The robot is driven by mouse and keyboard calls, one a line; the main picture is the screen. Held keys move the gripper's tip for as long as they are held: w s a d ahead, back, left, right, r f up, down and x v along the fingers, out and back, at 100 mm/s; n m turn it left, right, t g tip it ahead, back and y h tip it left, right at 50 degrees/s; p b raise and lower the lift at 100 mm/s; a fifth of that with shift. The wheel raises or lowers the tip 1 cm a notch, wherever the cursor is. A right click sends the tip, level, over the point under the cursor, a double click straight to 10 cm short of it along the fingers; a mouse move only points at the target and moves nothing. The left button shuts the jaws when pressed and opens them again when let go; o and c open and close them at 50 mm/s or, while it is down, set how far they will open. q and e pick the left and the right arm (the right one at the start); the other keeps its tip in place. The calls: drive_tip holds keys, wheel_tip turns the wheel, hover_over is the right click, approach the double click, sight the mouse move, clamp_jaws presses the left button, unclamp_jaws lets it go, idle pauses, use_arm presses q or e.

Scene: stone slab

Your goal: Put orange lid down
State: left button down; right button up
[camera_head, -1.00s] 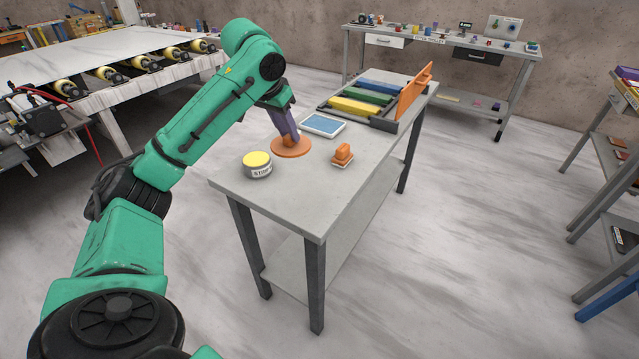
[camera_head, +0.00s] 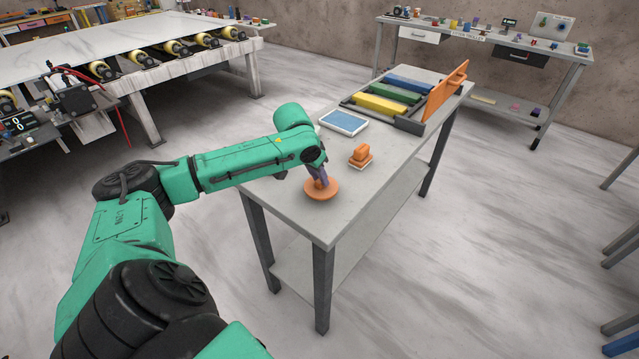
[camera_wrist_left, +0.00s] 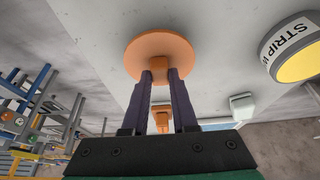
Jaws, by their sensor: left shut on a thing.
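The orange lid (camera_head: 329,194) is a flat round disc with a knob. My left gripper (camera_head: 318,180) is shut on the knob, with the disc at or just above the near part of the grey table; I cannot tell if it touches. The left wrist view shows the lid (camera_wrist_left: 160,45) and both fingers of my left gripper (camera_wrist_left: 161,77) closed on the knob. A tin with a yellow lid (camera_wrist_left: 300,65) and a label starting "STRIP" stands to one side in that view; my arm hides it in the head view. My right gripper is not in view.
On the grey table (camera_head: 335,220), an orange block on a pale base (camera_head: 360,157) sits right of the lid. A blue-topped tablet (camera_head: 343,122) and a rack of coloured bars (camera_head: 385,103) lie further back. The table's near corner is bare.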

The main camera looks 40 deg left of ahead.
use_arm(q)
drive_tip(key=shift+f, duration=1.2)
drive_tip(key=c, duration=0.7)
unclamp_jaws()
drive_tip(key=shift+s, duration=0.1)
drive_tip(key=v, duration=1.2)
drive_tip(key=shift+b, duration=0.35)
